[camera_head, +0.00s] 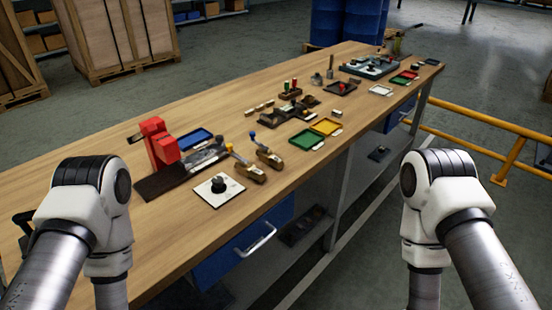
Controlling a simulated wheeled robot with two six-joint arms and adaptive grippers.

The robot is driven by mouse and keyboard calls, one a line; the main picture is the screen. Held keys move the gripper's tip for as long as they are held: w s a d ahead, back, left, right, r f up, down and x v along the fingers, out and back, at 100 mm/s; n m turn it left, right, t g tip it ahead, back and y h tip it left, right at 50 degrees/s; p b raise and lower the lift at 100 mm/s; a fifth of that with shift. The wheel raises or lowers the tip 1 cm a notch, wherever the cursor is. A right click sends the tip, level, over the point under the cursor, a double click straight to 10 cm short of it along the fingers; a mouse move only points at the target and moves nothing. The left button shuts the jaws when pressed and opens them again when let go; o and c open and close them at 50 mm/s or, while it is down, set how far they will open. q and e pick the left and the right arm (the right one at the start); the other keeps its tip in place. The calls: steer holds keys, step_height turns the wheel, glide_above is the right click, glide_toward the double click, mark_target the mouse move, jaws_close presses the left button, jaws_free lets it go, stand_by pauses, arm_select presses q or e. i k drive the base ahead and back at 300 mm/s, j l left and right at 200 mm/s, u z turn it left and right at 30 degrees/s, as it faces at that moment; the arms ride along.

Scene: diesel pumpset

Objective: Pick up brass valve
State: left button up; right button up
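Two brass valves lie side by side near the front edge of the wooden workbench. One brass valve (250,172) has a lever with a yellow tip. The other brass valve (269,157), just to its right, has a lever with a blue tip. They sit close together but look apart. My two arms show at the left and right of the picture, bent downward, well clear of the valves. Both grippers are out of view below the picture, so their state is hidden.
A white plate with a black knob (218,189) lies left of the valves. Behind it are a red vise-like block (160,145) and a blue tray (194,139). Green (307,139) and yellow (326,126) trays lie to the right. The bench front has a blue drawer (250,242).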

mark_target(248, 171)
steer(key=j+z, duration=0.25)
steer(key=z, duration=0.2)
steer(key=j+z, duration=0.25)
steer(key=z, duration=0.2)
steer(key=k+j+z, duration=0.15)
steer(key=z, duration=0.3)
steer(key=j, duration=0.1)
